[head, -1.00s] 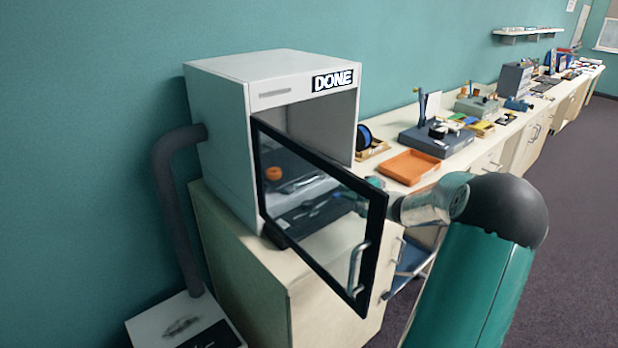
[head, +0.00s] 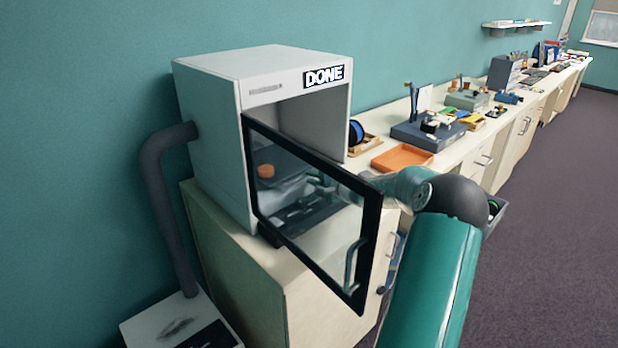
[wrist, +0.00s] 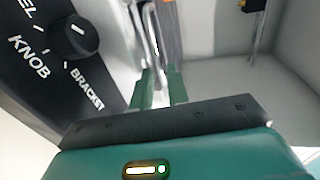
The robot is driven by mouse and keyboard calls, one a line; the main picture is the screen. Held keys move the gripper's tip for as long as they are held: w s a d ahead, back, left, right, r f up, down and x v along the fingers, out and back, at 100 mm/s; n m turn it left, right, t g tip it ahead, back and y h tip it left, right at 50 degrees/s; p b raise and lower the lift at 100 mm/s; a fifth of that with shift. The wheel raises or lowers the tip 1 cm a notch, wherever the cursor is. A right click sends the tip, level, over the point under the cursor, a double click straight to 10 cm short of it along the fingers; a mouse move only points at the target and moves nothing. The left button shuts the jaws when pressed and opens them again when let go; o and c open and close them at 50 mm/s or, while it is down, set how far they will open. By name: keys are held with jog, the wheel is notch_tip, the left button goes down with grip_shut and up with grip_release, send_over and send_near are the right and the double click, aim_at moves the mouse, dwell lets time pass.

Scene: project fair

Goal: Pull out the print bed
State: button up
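The print bed (head: 300,200) is a dark flat tray inside the white printer (head: 212,150). A round orange piece (head: 265,171) sits on it. The printer's glass door (head: 371,250) stands open, and I see the bed partly through it. An orange patch (wrist: 168,32) shows beyond.
The black-framed door stands close beside my arm. In the wrist view a black panel with a dial (wrist: 75,38) lies left of the fingers. A grey hose (head: 160,215) is on the printer's left. An orange tray (head: 402,158) lies on the bench to the right.

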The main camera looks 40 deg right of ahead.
jog(key=shift+x, duration=1.05)
grip_shut()
jog(key=shift+s, duration=0.1)
jog(key=f+v, duration=0.3)
jog(key=v, duration=1.3)
jog(key=shift+s, duration=0.6)
jog(key=shift+f, duration=0.15)
grip_release()
